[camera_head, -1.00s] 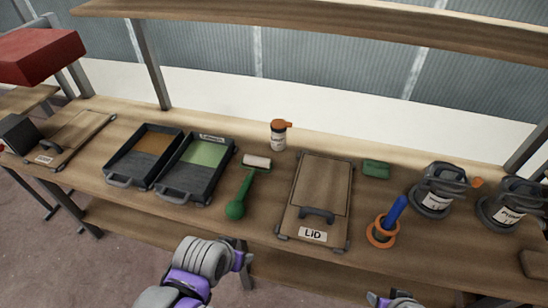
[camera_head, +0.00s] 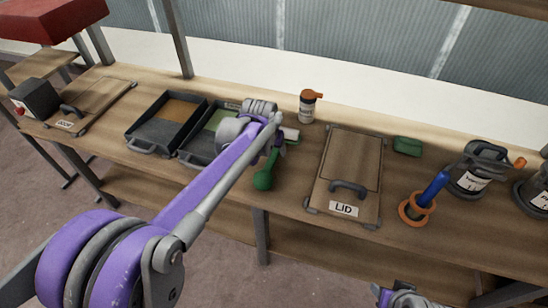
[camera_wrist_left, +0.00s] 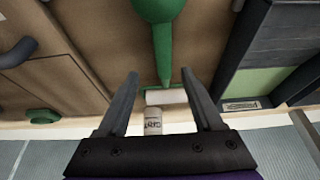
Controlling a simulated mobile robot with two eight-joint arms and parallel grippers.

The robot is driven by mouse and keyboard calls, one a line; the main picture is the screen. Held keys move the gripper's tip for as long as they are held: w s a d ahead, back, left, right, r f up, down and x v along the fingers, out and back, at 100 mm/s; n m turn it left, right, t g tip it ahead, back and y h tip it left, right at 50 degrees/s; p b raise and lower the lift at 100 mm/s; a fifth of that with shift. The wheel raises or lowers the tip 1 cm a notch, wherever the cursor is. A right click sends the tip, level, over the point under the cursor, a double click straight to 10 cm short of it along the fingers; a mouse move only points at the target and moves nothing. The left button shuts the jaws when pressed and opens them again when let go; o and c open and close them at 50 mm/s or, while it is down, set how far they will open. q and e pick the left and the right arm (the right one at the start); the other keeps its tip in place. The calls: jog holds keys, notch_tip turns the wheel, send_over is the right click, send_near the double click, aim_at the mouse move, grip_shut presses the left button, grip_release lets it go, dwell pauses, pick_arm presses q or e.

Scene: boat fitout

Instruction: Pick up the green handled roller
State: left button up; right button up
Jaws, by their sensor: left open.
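The green handled roller (camera_head: 263,181) lies on the workbench, between the tray with the green pad and the lid panel. Its round handle end points to the front edge and its pale roller head (camera_head: 291,135) to the back. My left gripper (camera_head: 278,135) is over the roller and hides part of it. In the left wrist view, the jaws of my left gripper (camera_wrist_left: 160,73) are open and empty, with the green handle (camera_wrist_left: 165,50) showing between and beyond the fingertips. My right gripper (camera_head: 400,297) shows only partly at the bottom edge; its jaws are unclear.
Two dark trays (camera_head: 145,148) lie left of the roller. The lid panel (camera_head: 350,160) lies right of it. An orange-capped bottle (camera_head: 307,108) stands behind.

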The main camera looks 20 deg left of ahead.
aim_at(274, 154)
pick_arm(q)
jog(key=x, duration=0.7)
jog(key=shift+w+a+f, duration=0.1)
jog(key=shift+w+a, duration=0.2)
jog(key=shift+w, duration=0.2)
jog(key=shift+c, duration=0.3)
grip_shut()
